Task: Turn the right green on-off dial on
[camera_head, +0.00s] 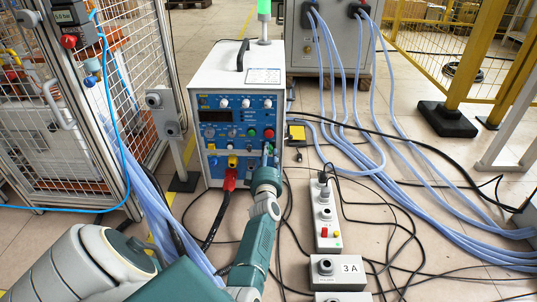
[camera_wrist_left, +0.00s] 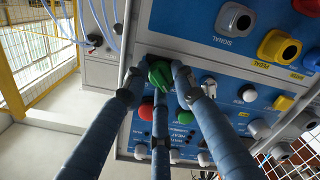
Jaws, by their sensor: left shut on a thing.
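The induction heater (camera_head: 224,125) is a white box with a blue control panel, standing on the floor ahead. The green dial (camera_wrist_left: 160,74) shows in the left wrist view between my fingers, on the right side of the panel as the head view has it. My left gripper (camera_wrist_left: 158,80) has its three blue fingers closed around this dial. In the head view my left gripper (camera_head: 268,158) is against the lower right of the panel and hides most of the dial. The dial's on or off position cannot be read. My right gripper is not in view.
Red and green buttons (camera_wrist_left: 146,112) sit close to the dial. Yellow and grey sockets (camera_wrist_left: 278,47) are on the panel. A red plug (camera_head: 231,178) with a black cable is left of my gripper. Blue hoses (camera_head: 370,150) and a control strip (camera_head: 328,215) lie to the right.

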